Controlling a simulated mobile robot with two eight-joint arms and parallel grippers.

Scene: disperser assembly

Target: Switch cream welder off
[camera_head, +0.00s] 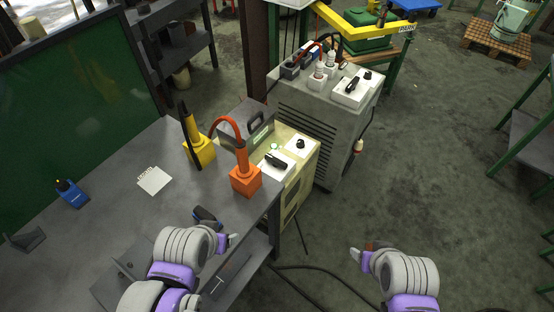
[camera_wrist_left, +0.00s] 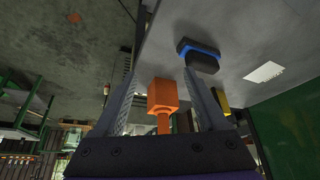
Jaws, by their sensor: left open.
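The cream welder (camera_head: 300,186) stands against the right edge of the grey workbench. Its top has white panels with a black switch handle (camera_head: 277,162), a black knob (camera_head: 300,144) and a small green light (camera_head: 274,147). The handle's exact setting is too small to read. My left gripper (camera_head: 234,239) is open and empty over the front right of the bench, nearer than the welder and apart from it. In the left wrist view its spread fingers (camera_wrist_left: 160,62) have nothing between them. My right gripper (camera_head: 359,253) is over the floor to the right; its fingers are too small to judge.
An orange block tool (camera_head: 245,180) stands between my left gripper and the welder; it also shows in the left wrist view (camera_wrist_left: 162,95). A yellow one (camera_head: 200,152) stands behind it. A grey welder (camera_head: 325,122) stands beyond.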

